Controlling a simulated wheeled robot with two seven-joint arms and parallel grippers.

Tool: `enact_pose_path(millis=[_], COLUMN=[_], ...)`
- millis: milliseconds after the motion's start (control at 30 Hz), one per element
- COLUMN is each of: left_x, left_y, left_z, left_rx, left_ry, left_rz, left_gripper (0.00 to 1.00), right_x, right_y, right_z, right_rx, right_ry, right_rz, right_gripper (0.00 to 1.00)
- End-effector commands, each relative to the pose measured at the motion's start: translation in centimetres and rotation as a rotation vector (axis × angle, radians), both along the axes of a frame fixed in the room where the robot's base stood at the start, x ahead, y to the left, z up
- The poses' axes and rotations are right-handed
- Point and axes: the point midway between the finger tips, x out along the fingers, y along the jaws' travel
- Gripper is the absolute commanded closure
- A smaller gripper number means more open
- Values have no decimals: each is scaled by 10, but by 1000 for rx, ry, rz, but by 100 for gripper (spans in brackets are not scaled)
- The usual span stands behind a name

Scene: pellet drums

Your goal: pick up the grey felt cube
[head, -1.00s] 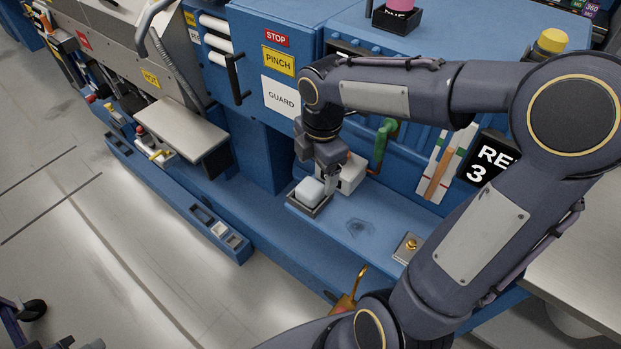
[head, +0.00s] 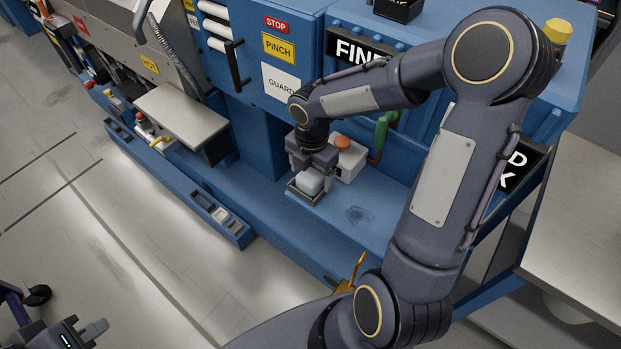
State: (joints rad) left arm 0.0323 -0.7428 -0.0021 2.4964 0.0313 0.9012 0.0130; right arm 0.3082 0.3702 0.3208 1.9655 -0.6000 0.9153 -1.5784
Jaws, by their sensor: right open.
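The grey felt cube (head: 309,183) is a pale grey block in a small dark-rimmed tray (head: 303,197) on the blue machine ledge. My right gripper (head: 311,177) points down right over the cube, its jaws open. The fingers are small and partly hidden, so I cannot tell whether they touch the cube. My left gripper (head: 92,331) is at the bottom left corner, partly cut off, far from the cube; its jaw opening is unclear.
A white box with an orange button (head: 344,160) stands close behind the gripper. A green handle (head: 384,136) is to its right. The ledge (head: 372,219) right of the tray is mostly clear, with a dark smudge. A blue machine wall rises behind.

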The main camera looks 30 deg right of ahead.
Motion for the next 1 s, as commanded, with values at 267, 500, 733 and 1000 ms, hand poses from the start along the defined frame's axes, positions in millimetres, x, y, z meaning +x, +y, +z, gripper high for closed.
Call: enact_pose_path(millis=[267, 500, 733, 1000], left_x=[0, 0, 0, 0], left_y=[0, 0, 0, 0], left_z=[0, 0, 0, -5], left_rx=[0, 0, 0, 0], left_ry=[0, 0, 0, 0], left_rz=[0, 0, 0, 0], left_gripper=[100, 100, 100, 100], right_x=[0, 0, 0, 2], right_y=[0, 0, 0, 0], right_z=[0, 1, 1, 23], right_rx=[0, 0, -1, 0], right_ry=[0, -1, -1, -7], right_rz=[-1, -1, -1, -2], right_gripper=[40, 72, 74, 74])
